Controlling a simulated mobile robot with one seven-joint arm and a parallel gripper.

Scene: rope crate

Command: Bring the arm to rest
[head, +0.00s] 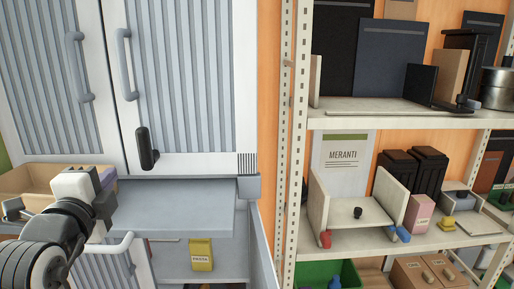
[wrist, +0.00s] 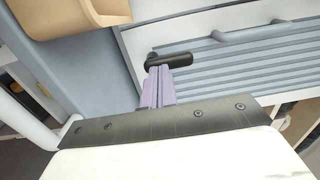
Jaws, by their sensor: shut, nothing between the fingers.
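My gripper (head: 106,178) is at the lower left of the head view, in front of the cabinet. Its purple fingers (wrist: 158,86) are together in the wrist view, with nothing between them. Beyond the fingertips in the wrist view is a black handle (wrist: 170,61) on the ribbed cabinet door. In the head view the black handle (head: 147,149) is to the right of and above my gripper. I cannot tell whether the fingertips touch it.
The grey cabinet (head: 180,15) has upper doors shut and an open lower part with a yellow packet (head: 201,254). A tan box (head: 18,180) is at the left, close to my arm. At right stands a shelf rack (head: 293,150) holding a small open wooden crate and several boxes.

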